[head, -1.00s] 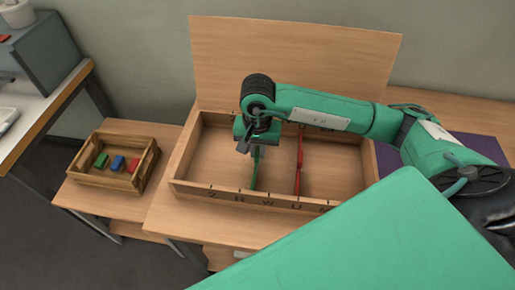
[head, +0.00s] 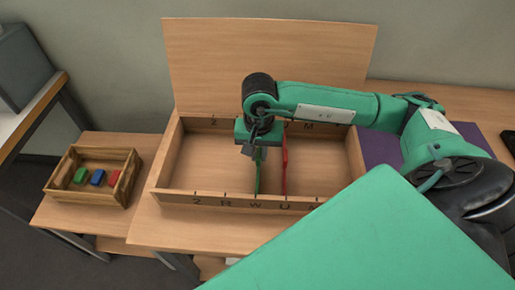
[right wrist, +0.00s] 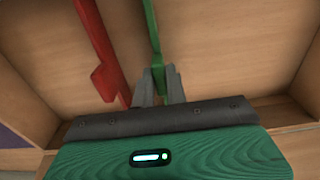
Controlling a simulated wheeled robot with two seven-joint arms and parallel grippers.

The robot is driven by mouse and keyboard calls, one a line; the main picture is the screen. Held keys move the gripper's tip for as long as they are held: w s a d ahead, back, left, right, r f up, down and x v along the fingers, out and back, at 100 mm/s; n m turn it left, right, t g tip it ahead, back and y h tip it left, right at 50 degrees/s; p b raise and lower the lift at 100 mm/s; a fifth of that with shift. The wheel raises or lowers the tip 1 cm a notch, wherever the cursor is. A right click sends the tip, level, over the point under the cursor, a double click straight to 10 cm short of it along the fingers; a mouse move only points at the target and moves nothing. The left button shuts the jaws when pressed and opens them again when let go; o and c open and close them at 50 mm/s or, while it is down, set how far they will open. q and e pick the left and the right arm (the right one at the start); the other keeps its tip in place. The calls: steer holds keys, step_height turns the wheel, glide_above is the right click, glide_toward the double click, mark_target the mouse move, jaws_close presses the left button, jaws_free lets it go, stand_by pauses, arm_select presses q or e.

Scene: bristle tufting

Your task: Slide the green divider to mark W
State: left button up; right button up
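The green divider (head: 259,178) stands across the wooden box (head: 180,200). Its front end is at about the W mark (head: 256,205) on the front wall. My right gripper (head: 256,152) is over the divider, fingers pointing down. In the right wrist view, the fingers (right wrist: 160,87) are closed on both sides of the green divider (right wrist: 153,40). The red divider (head: 285,165) stands just to the right, near the U mark, and shows in the right wrist view (right wrist: 100,50) apart from the fingers. My left gripper is not in view.
A raised wooden panel (head: 270,65) stands behind the box. A small wooden crate (head: 120,195) with green, blue and red blocks is at the left. A purple mat (head: 378,148) lies right of the box. The box is clear left of the green divider.

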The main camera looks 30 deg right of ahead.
mark_target(259, 153)
steer(key=o, duration=0.4)
steer(key=shift+c, duration=0.2)
steer(key=shift+r, duration=0.1)
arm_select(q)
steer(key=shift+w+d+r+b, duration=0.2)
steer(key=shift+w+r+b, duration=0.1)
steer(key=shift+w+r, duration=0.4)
arm_select(e)
step_height(259, 153, up, 14)
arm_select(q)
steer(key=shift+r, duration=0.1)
arm_select(e)
steer(key=shift+f, duration=0.2)
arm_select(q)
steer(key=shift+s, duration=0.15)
